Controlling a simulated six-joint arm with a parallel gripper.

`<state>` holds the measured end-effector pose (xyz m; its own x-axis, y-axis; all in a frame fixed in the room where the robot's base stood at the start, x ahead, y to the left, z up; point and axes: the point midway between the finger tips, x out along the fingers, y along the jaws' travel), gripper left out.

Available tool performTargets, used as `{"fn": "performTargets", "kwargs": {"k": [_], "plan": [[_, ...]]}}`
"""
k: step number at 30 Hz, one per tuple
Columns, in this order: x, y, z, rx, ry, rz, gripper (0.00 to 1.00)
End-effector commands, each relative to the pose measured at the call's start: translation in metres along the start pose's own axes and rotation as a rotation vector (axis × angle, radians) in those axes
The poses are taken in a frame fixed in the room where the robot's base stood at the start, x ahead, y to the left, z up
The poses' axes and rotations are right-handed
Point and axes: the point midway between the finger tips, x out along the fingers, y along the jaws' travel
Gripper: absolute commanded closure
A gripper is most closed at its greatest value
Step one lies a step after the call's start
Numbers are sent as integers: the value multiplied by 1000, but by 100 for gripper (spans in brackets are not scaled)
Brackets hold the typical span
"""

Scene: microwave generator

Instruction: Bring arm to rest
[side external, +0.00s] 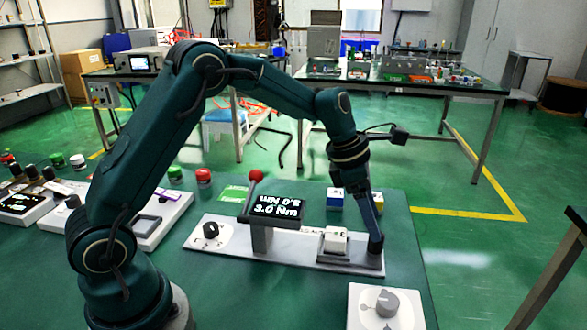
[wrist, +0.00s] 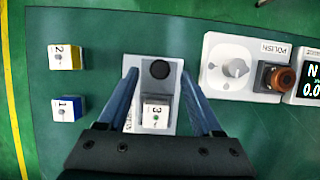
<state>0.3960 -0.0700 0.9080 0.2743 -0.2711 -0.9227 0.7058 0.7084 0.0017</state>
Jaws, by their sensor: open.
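My gripper (side external: 375,246) points down at the right end of a long white panel (side external: 215,236) in the side view, right of a white block (side external: 335,240). In the wrist view its two blue fingers (wrist: 159,72) are apart. Between them show a white plate (wrist: 145,75), a block marked 3 (wrist: 156,112) and a round black part (wrist: 160,69). The fingers show no grip on the block. I cannot tell their exact height above the plate.
Blocks marked 2 (wrist: 65,57) and 1 (wrist: 66,108) lie left in the wrist view. A knob plate marked POLISH (wrist: 218,50) and a red-brown button (wrist: 277,77) are right.

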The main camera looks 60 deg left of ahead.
Motion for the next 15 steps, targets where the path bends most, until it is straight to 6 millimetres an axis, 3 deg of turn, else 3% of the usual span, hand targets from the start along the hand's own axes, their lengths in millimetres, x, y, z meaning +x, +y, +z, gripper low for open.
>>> {"fn": "performTargets", "kwargs": {"k": [5, 10, 15], "plan": [[-18, 1, 12, 20, -35, 34, 34], [-68, -11, 25, 94, -92, 112, 34], [-116, -38, 16, 346, -93, 194, 34]]}}
